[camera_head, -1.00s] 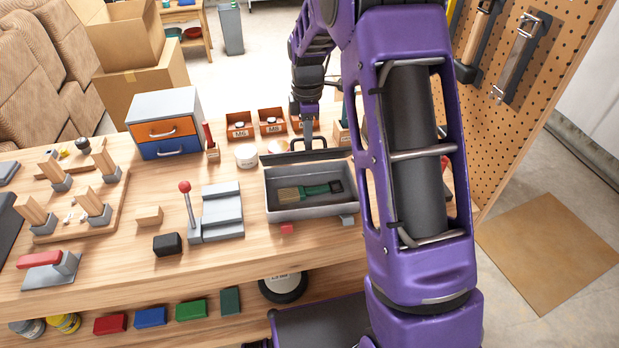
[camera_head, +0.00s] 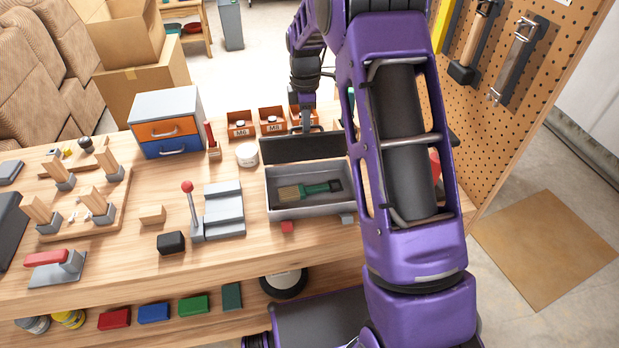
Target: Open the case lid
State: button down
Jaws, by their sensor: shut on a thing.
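The grey open-topped case (camera_head: 312,208) stands on the workbench at centre right in the head view. Its dark lid (camera_head: 303,148) stands raised along the back edge and leans back, with its inner face showing. A brush with a green handle (camera_head: 318,188) lies inside the case. My gripper (camera_head: 306,128) is behind the lid's upper edge, shut on the lid's handle. The fingertips and most of the handle are too small and covered to see clearly.
Small orange bins (camera_head: 271,121) and a white round tub (camera_head: 247,155) stand behind and left of the case. A grey fixture with a red-knobbed lever (camera_head: 222,210) is to its left. A pegboard with tools (camera_head: 530,90) rises at the right. My purple arm hides the bench's right end.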

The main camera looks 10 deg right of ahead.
jog(key=shift+w+d, duration=0.15)
jog(key=shift+w, duration=1.25)
jog(key=shift+w+d+f, duration=0.1)
jog(key=shift+w+f, duration=0.05)
jog(key=shift+w, duration=0.45)
jog(key=shift+w+f, duration=0.15)
jog(key=shift+w, duration=0.4)
jog(key=c, duration=1)
grip_release()
jog(key=shift+o, duration=0.2)
notch_tip(320, 180, up, 8)
